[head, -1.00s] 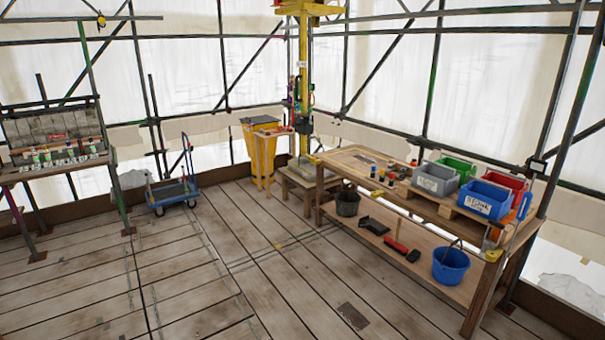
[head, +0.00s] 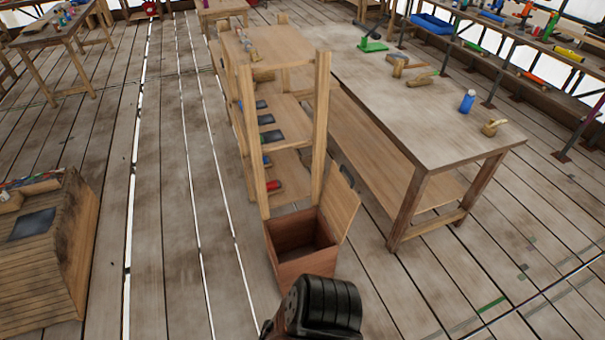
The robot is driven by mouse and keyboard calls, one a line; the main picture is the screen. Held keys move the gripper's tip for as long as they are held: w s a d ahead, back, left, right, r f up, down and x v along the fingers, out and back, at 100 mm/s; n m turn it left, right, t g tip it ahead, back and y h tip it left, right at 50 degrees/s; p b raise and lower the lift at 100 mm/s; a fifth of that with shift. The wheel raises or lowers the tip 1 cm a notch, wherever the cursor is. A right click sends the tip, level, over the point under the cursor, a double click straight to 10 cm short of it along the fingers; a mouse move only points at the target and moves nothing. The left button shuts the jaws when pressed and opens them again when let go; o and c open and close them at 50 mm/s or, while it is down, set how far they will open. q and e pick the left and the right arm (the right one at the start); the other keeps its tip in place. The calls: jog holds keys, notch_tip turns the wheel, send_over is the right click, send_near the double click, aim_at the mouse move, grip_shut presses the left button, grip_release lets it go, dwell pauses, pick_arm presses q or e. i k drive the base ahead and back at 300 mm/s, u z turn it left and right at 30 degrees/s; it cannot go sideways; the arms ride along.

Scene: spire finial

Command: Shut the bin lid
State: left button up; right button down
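A wooden bin (head: 296,262) stands on the floor in the lower middle of the head view, at the near end of a tall wooden shelf unit. Its lid (head: 341,203) is open, standing up and tilted outward at the bin's right side. The inside looks dark and I see nothing in it. A rounded, ribbed black thing at the bottom edge overlaps the bin's near side; I cannot tell what it is. Neither of my grippers is in view.
The shelf unit (head: 323,120) rises directly behind the bin. A long workbench (head: 415,125) with mallets and a blue bottle (head: 467,101) stands to the right. A slatted wooden crate (head: 45,265) is at the lower left. Plank floor (head: 170,200) is clear between crate and bin.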

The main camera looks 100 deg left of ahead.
aim_at(339, 203)
jog(key=u, duration=2.7)
jog(key=i, duration=1.65)
